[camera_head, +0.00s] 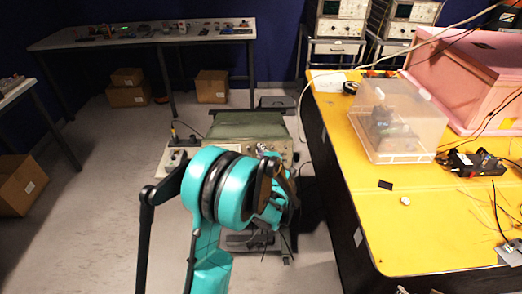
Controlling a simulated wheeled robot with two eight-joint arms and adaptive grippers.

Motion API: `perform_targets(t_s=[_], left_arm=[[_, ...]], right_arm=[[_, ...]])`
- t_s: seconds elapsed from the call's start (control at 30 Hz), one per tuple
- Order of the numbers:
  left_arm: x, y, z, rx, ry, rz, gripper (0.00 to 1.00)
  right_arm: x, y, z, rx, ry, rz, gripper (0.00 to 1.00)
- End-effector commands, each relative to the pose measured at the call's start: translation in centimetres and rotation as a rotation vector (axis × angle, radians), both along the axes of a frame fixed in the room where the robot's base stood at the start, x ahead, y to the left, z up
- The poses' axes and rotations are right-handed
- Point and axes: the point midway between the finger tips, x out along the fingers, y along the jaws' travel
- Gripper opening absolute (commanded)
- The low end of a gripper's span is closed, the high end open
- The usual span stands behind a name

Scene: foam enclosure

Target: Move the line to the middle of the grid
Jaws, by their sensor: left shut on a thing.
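A green-topped instrument (247,126), apparently an oscilloscope, stands on a low cart in the middle of the view. Its front panel faces me and has small knobs along its upper edge. My teal and black left arm covers much of the panel. My left gripper (278,180) is at the right part of the panel, shut on what seems to be a control knob. The arm hides the knob itself and the fingertips. No screen, grid or line can be made out from here. My right gripper is not in view.
A yellow table (420,235) stands close on the right, with a clear plastic box (395,125), a pink foam enclosure (470,75) and loose cables. A long bench (140,38) and cardboard boxes are at the back.

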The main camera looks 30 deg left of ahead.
Motion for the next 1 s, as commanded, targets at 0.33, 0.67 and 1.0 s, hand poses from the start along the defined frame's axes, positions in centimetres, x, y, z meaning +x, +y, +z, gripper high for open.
perform_targets(t_s=[0.33,0.67,1.0], left_arm=[[-0.1,0.1,0.2,-0.270,-0.164,0.104,0.00],[-0.1,0.2,0.3,-0.522,-0.318,0.200,0.00],[0.0,0.2,0.4,-0.728,-0.445,0.278,0.00]], right_arm=[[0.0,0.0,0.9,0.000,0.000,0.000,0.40],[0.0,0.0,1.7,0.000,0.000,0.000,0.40],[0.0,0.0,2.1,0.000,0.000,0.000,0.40]])
